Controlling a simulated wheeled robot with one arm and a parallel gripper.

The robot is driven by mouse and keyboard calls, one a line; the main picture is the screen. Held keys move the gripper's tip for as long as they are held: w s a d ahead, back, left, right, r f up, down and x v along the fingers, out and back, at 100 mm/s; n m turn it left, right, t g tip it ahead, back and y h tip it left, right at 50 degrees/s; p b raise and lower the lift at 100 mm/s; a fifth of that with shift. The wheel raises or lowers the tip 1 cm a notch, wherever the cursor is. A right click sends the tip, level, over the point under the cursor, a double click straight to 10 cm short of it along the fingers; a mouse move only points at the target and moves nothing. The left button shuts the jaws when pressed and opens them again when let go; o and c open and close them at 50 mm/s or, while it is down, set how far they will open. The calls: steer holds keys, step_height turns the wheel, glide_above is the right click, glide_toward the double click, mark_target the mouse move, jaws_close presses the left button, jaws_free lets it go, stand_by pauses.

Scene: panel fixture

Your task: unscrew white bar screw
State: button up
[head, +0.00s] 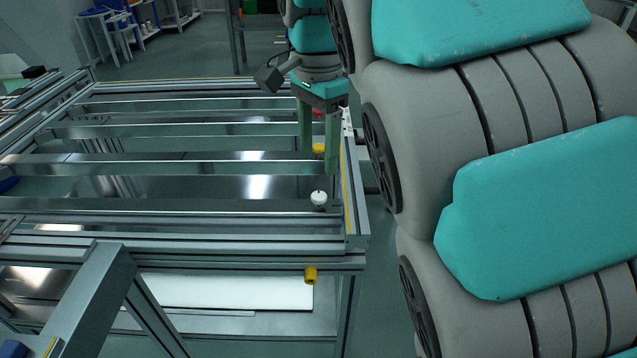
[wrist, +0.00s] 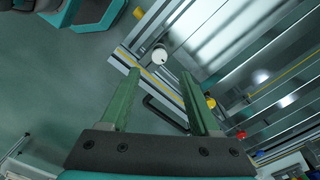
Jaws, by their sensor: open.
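The white bar screw (head: 319,198) is a round white knob at the right end of a bar of the metal frame. It also shows in the wrist view (wrist: 160,54), just beyond the fingertips and roughly in line with the gap between them. My gripper (head: 318,163) has two long green fingers, pointing down over the frame's right end. In the wrist view my gripper (wrist: 157,75) is open, with nothing between the fingertips. It appears apart from the white screw. In the head view the fingers partly cover the area around the farther screws.
A yellow screw (head: 318,148) and a red screw (head: 318,112) sit farther back on the frame's right end, close to the fingers. Another yellow screw (head: 310,275) is on the front. A black handle (wrist: 165,115) shows below the fingertips in the wrist view.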

mark_target(319, 195)
steer(key=shift+f, duration=3.8)
steer(key=shift+c, duration=0.4)
jaws_close()
